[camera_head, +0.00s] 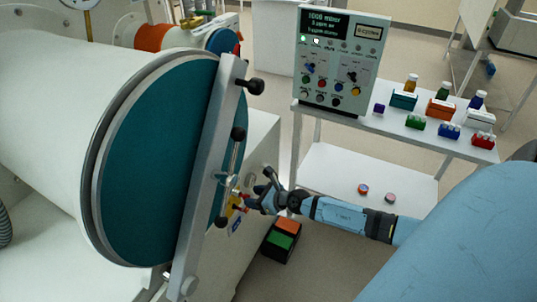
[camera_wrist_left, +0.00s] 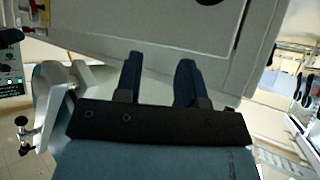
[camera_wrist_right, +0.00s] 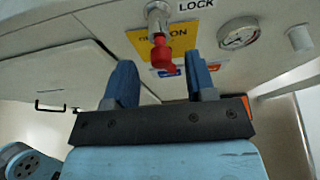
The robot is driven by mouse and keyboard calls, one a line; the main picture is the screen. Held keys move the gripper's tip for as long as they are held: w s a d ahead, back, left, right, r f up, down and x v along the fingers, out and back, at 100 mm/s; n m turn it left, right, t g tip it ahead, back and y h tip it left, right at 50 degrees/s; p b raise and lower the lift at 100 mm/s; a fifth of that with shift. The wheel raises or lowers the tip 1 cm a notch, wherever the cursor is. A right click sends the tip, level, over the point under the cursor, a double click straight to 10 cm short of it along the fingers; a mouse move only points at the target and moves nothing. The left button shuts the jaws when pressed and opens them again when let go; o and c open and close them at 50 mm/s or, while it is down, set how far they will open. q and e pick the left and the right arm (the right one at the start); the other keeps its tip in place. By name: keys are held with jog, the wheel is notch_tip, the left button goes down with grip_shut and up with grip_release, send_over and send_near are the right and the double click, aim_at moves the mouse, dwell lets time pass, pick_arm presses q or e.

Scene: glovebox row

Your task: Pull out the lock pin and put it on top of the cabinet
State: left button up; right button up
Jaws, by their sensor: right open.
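The lock pin with its red grip (camera_wrist_right: 163,50) shows in the right wrist view. It sits at a silver fitting (camera_wrist_right: 158,18) in front of a yellow label, beside a plate reading LOCK. My right gripper (camera_wrist_right: 159,60) is open, its two blue fingers either side of the red grip in the picture. I cannot tell whether they touch it. In the head view my right gripper (camera_head: 262,197) is close to the small fittings right of the teal round door (camera_head: 150,160). My left gripper (camera_wrist_left: 158,62) shows in the left wrist view, fingers apart and empty, before a pale grey panel.
A grey bar (camera_head: 208,170) with black knobs crosses the teal door. A gauge (camera_wrist_right: 239,33) is right of the pin. A console (camera_head: 340,60) stands on a white trolley (camera_head: 398,118) with bottles and small boxes. A black crate (camera_head: 281,243) is on the floor.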

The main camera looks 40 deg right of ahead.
aim_at(248, 196)
jog(key=shift+x, duration=1.9)
grip_shut()
